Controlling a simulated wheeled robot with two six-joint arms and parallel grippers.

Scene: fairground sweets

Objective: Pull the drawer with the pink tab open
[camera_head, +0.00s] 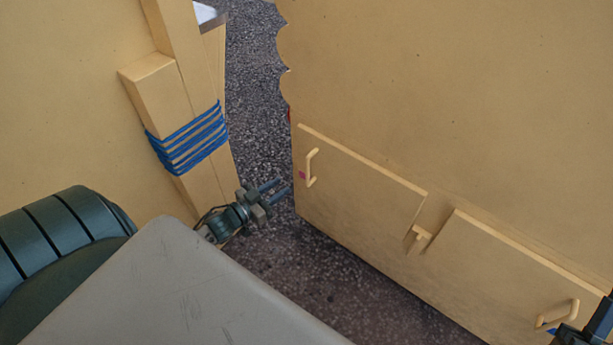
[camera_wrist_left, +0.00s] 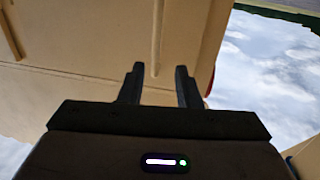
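The drawer front with the pink tab (camera_head: 360,185) is at the left end of a tan cabinet and looks shut. Its pink tab (camera_head: 302,175) sits beside a pale upright bar handle (camera_head: 312,167). My left gripper (camera_head: 282,190) is just left of the drawer front's edge, apart from the handle. Its two fingers are spread with nothing between them; in the left wrist view the fingers (camera_wrist_left: 159,85) point at a tan panel (camera_wrist_left: 120,45). A dark part of my right gripper (camera_head: 598,325) shows at the lower right corner, cut off by the frame; its fingertips are unclear.
A second drawer front (camera_head: 510,270) with a bar handle (camera_head: 557,314) and a blue tab (camera_head: 551,331) is to the right. A small latch (camera_head: 419,238) sits between the fronts. A wooden post (camera_head: 185,110) wrapped in blue cord stands left. Speckled ground (camera_head: 320,280) lies clear before the cabinet.

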